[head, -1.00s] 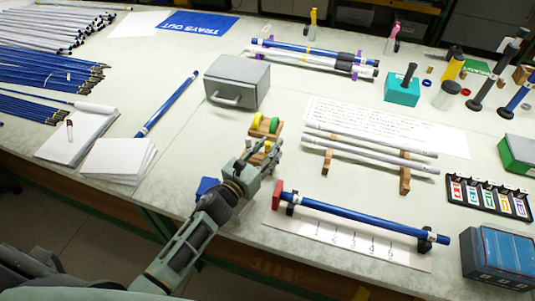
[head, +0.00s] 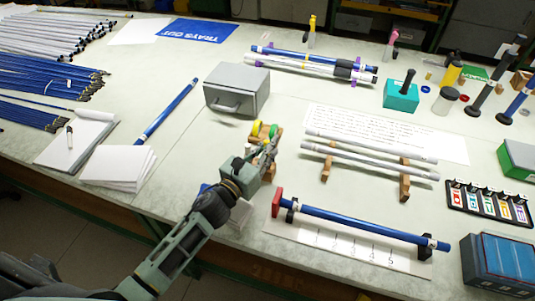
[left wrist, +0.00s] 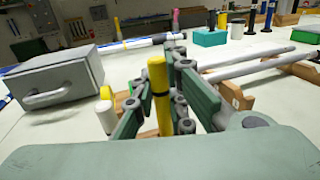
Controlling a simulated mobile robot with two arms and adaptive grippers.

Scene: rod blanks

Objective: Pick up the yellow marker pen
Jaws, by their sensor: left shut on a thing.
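The yellow marker pen (left wrist: 158,85) stands upright between the fingers in the left wrist view, with a dark band around its middle. My left gripper (left wrist: 168,105) is shut on it. In the head view my left gripper (head: 268,158) is over the front part of the table, just in front of a wooden holder (head: 258,142) with yellow and green round pieces. The pen is mostly hidden behind my gripper there. I cannot tell whether the pen's lower end still touches something. My right gripper is not in view.
A grey box with a handle (head: 237,85) stands behind and left. White rods (head: 365,160) rest on wooden supports to the right. A blue rod (head: 360,225) lies on stands over a numbered sheet at front right. A white block (head: 240,213) sits beneath my wrist.

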